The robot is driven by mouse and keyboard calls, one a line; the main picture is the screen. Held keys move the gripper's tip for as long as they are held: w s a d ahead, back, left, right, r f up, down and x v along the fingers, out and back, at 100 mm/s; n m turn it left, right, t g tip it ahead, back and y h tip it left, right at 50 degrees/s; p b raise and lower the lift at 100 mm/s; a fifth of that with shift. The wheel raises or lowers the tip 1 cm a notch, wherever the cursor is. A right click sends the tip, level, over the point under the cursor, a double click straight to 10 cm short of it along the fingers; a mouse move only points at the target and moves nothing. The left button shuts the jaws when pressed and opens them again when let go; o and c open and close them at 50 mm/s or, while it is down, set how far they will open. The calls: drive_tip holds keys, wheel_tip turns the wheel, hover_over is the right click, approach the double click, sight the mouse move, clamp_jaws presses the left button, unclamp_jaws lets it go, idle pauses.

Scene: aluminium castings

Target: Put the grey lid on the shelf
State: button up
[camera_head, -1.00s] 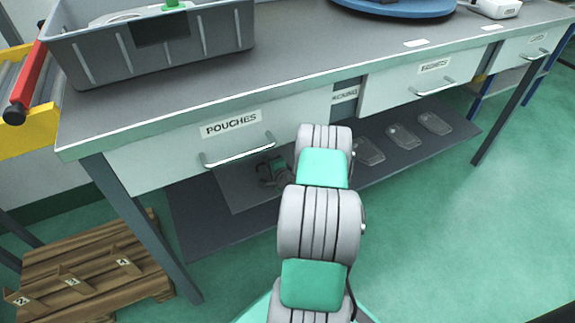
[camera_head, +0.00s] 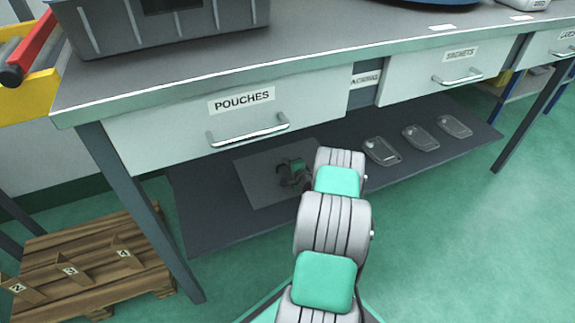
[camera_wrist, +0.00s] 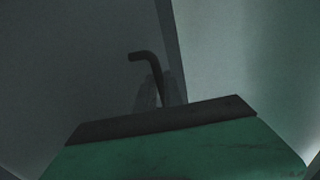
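The grey lid (camera_head: 259,190) shows as a flat, lighter grey rectangle on or just over the dark lower shelf (camera_head: 205,215) under the bench, below the POUCHES drawer. The wrist view is dark. It shows a grey surface (camera_wrist: 70,60), perhaps the lid, a bent black rod, and a green part with a black edge. I cannot tell whether my gripper is open or shut, or whether it touches the lid.
A grey crate (camera_head: 110,30) stands on top. A bench leg (camera_head: 140,215) and a wooden pallet (camera_head: 90,258) are at left.

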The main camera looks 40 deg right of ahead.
drive_tip(key=o, duration=0.4)
drive_tip(key=p+v, duration=0.4)
drive_tip(key=v, duration=0.7)
drive_tip(key=shift+r+p, duration=0.2)
drive_tip(key=shift+p, duration=0.2)
drive_tip(key=shift+s+a, duration=0.2)
drive_tip(key=shift+s, duration=0.3)
